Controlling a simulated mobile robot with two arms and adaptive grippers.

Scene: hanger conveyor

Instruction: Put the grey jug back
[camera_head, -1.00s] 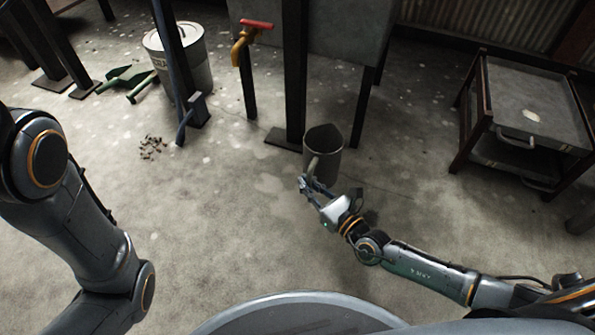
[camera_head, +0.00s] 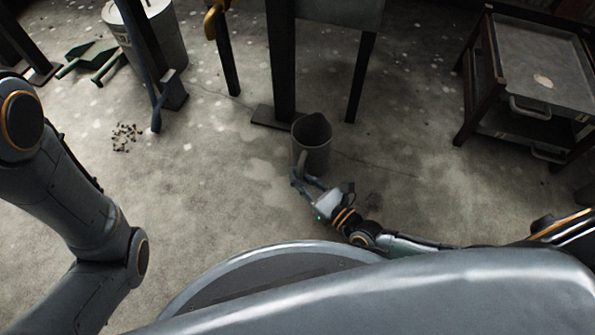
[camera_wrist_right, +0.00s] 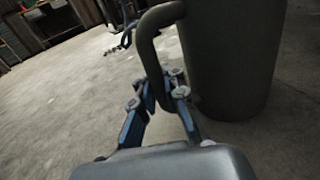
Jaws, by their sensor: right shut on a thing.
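The grey jug (camera_head: 313,143) is upright in front of a dark metal post in the head view, with its handle toward me. In the right wrist view the jug (camera_wrist_right: 232,55) fills the upper right, and its handle (camera_wrist_right: 150,45) runs down between my fingers. My right gripper (camera_head: 299,176) is shut on the handle; its fingers also show in the wrist view (camera_wrist_right: 160,100). I cannot tell for sure whether the jug's base touches the floor. My left arm is at the left of the head view, but its gripper is out of the picture.
A dark cart (camera_head: 540,75) with a tray top stands at the right. A grey bin (camera_head: 150,35), a green dustpan (camera_head: 90,55) and a small pile of debris (camera_head: 125,136) are at the left. A yellow tap (camera_head: 212,20) is above.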

